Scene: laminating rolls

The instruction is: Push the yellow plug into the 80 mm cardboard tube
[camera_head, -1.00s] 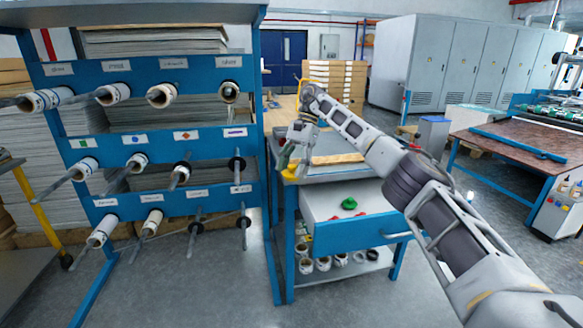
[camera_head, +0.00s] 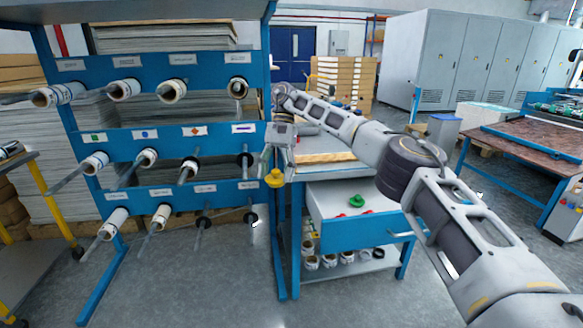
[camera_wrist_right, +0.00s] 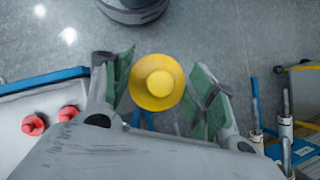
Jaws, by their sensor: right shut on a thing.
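My right gripper (camera_head: 277,168) hangs pointing down beside the left edge of the table, in front of the rack's right post. It is shut on the yellow plug (camera_head: 275,179). In the right wrist view the round yellow plug (camera_wrist_right: 158,83) with its raised knob sits between the green finger pads of the gripper (camera_wrist_right: 162,88). I cannot read the labels, so I cannot tell which is the 80 mm tube. My left gripper is out of view.
The blue table (camera_head: 320,145) has an open drawer (camera_head: 365,232) with a green plug (camera_head: 356,200) and red plugs (camera_wrist_right: 33,125). Several short rolls stand on its lower shelf (camera_head: 345,270). Rack rods stick out forward. The floor (camera_head: 200,285) before the rack is clear.

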